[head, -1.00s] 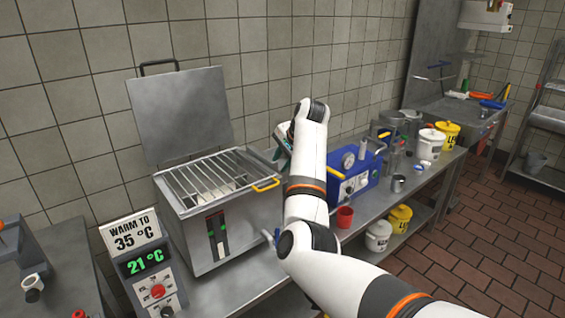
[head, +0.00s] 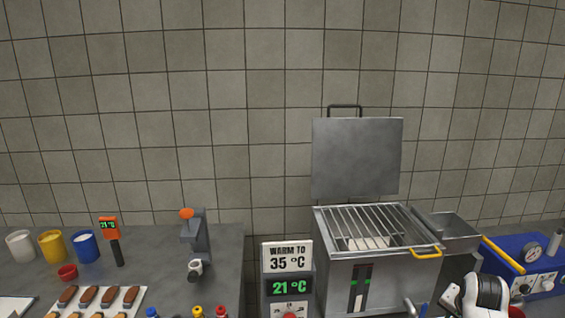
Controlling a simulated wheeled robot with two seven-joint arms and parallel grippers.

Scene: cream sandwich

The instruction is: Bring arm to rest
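The left counter (head: 160,262) holds white, yellow and blue cups (head: 86,246), a small red cup (head: 67,272), a thermometer (head: 110,238), a grey stand (head: 196,243) and a tray of brown bars (head: 132,300). A blue machine (head: 520,268) stands right. A tiled wall closes the back.

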